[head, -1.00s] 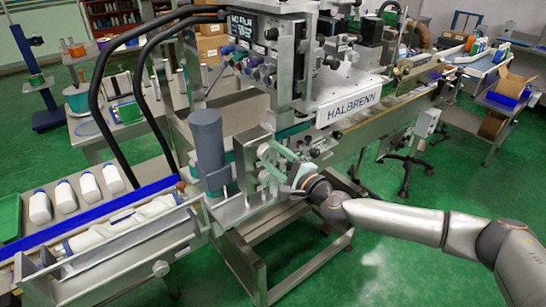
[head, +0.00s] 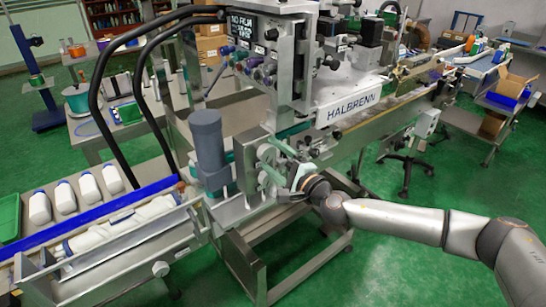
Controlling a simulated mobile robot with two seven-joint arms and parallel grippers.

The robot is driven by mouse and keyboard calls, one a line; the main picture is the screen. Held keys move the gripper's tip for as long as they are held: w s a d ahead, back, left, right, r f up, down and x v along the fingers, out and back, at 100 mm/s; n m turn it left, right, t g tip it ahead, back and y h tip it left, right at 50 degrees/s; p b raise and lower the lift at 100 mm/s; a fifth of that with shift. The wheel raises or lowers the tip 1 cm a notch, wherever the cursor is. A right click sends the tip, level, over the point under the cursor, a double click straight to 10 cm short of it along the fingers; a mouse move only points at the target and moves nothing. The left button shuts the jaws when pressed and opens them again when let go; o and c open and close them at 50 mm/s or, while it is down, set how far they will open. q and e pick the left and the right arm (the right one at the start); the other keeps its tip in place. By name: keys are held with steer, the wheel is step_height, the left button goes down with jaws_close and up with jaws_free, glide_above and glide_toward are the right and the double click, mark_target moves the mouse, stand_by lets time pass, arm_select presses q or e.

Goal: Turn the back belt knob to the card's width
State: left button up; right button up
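The sleeve applicator (head: 345,112), marked HALBRENN, stands in the middle of the head view. Its front plate beside the grey cylinder (head: 208,140) carries several small knobs and pale green parts. My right gripper (head: 276,165) is up against this plate, its pale green fingers around the knob area. The back belt knob itself is not clearly visible; the fingers and wrist cover part of the plate. I cannot tell whether the fingers are closed on a knob. No width card can be made out. My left gripper is not in view.
A conveyor (head: 112,250) with white bottles lying on it runs at the lower left. A small display (head: 241,25) reads NO FILM. Green floor (head: 400,270) is open at the lower right.

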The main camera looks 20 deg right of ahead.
steer(key=shift+o, duration=0.4)
steer(key=shift+s, duration=0.1)
steer(key=shift+s+d, duration=0.15)
steer(key=shift+s, duration=0.05)
steer(key=b+v, duration=0.1)
steer(key=v, duration=1.1)
steer(key=shift+b, duration=0.35)
